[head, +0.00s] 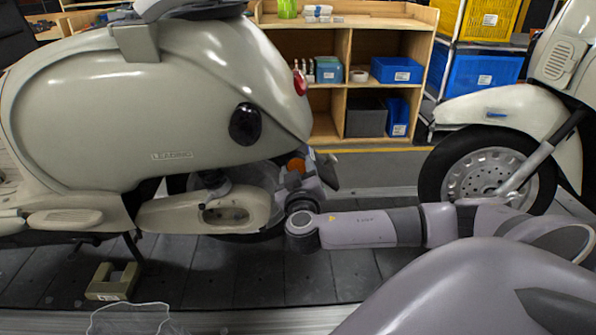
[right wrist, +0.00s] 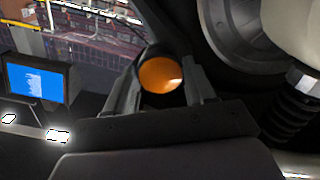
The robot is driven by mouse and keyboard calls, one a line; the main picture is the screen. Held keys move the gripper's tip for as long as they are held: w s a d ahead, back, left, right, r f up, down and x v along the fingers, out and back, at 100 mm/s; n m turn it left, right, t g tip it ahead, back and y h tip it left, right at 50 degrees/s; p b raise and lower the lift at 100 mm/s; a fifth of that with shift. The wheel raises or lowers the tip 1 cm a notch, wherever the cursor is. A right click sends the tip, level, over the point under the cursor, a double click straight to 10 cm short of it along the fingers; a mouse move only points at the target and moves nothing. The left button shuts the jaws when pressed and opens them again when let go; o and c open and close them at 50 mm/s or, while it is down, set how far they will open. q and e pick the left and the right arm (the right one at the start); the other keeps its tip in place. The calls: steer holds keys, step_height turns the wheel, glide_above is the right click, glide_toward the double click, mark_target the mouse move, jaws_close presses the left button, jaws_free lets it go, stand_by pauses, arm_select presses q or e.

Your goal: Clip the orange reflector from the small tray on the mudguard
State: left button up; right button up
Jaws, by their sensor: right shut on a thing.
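My right gripper (head: 295,176) is behind the rear of the cream scooter (head: 130,110), low down near the rear wheel. It is shut on the orange reflector (head: 296,164), a small round disc. In the right wrist view the reflector (right wrist: 160,74) sits upright between the two fingers, its orange face toward the camera. A dark flap (head: 327,169), apparently the mudguard, is just right of the reflector in the head view. Whether they touch cannot be told. The small tray cannot be made out for certain. My left gripper is out of view.
The slat conveyor (head: 200,285) runs under the scooter. A beige block (head: 113,281) lies on it at left. A second scooter's front wheel (head: 487,175) stands at right. A wooden shelf (head: 345,52) with bins is behind. The wrist view shows a blue screen (right wrist: 36,80) at left.

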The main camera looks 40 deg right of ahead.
steer(key=shift+w+d, duration=0.1)
stand_by(0.5)
steer(key=o, duration=1.1)
